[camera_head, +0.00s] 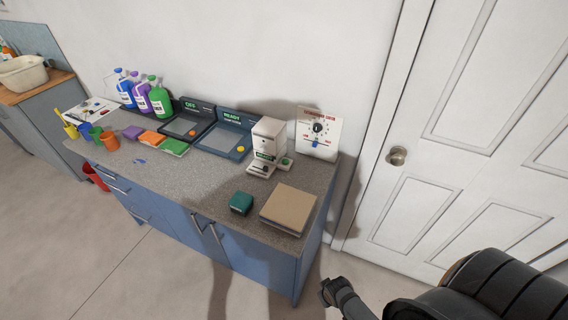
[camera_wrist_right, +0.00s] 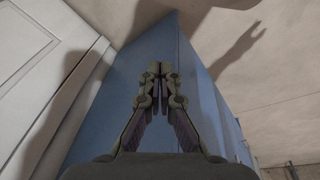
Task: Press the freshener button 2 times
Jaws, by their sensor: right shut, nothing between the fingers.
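A white upright dispenser (camera_head: 268,136) with a small green display stands at the back right of the counter and looks like the freshener. A small base with a green button (camera_head: 286,162) sits right beside it. My right gripper (camera_head: 328,291) is low in front of the cabinet's right end, well apart from the dispenser and button. In the right wrist view its fingers (camera_wrist_right: 160,72) are together with nothing between them, facing the blue cabinet side (camera_wrist_right: 150,45). My left gripper is not in view.
The counter (camera_head: 200,187) also holds a dark green box (camera_head: 241,203), a tan-topped flat block (camera_head: 288,208), two dark trays with displays, several bottles (camera_head: 160,98) and cups. A dial panel (camera_head: 318,131) is behind. A white door (camera_head: 470,130) stands right.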

